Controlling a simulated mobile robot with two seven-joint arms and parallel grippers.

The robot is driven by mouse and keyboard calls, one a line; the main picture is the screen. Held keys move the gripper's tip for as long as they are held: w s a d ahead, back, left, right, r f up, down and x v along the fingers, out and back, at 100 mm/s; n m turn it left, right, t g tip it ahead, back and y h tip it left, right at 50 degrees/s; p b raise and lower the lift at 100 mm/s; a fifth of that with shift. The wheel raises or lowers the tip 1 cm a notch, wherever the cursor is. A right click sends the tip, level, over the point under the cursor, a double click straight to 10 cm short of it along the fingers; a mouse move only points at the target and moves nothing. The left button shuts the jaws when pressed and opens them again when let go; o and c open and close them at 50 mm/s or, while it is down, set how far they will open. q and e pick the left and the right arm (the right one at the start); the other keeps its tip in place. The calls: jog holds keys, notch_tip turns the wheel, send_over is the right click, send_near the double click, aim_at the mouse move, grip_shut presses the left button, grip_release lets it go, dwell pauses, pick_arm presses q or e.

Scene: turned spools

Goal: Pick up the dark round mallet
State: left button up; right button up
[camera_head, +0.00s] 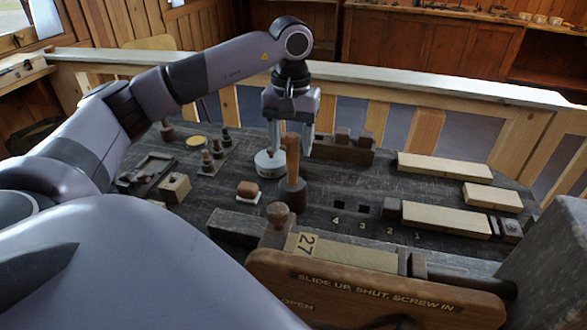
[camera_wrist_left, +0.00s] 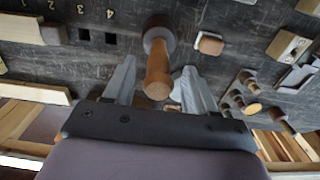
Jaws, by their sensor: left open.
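The dark round mallet (camera_head: 292,193) stands upright on its dark head on the grey bench, its light wooden handle pointing up. In the left wrist view the mallet (camera_wrist_left: 158,70) shows handle end towards the camera. My left gripper (camera_head: 290,142) is open, fingers pointing down, above the bench and seemingly behind the handle. In the left wrist view the handle appears between the fingertips of the left gripper (camera_wrist_left: 158,68), with gaps on both sides. I cannot tell whether it is truly between them in depth. My right gripper is out of view.
A round white tin (camera_head: 270,163) stands close left of the mallet. A small brown block on a white base (camera_head: 248,192) is left of it. A wooden block rack (camera_head: 340,150) stands behind. A labelled wooden box (camera_head: 370,285) fills the front. Pale boards (camera_head: 445,167) lie right.

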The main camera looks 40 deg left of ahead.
aim_at(293, 153)
pick_arm(q)
jog(key=shift+f, duration=1.6)
jog(key=shift+w, duration=0.1)
grip_shut()
jog(key=shift+r, duration=0.15)
notch_tip(293, 153, up, 9)
jog(key=shift+w+d+r, duration=0.1)
jog(key=shift+r, duration=0.05)
notch_tip(293, 153, up, 11)
jog(key=p, duration=0.4)
jog(key=shift+f, duration=0.2)
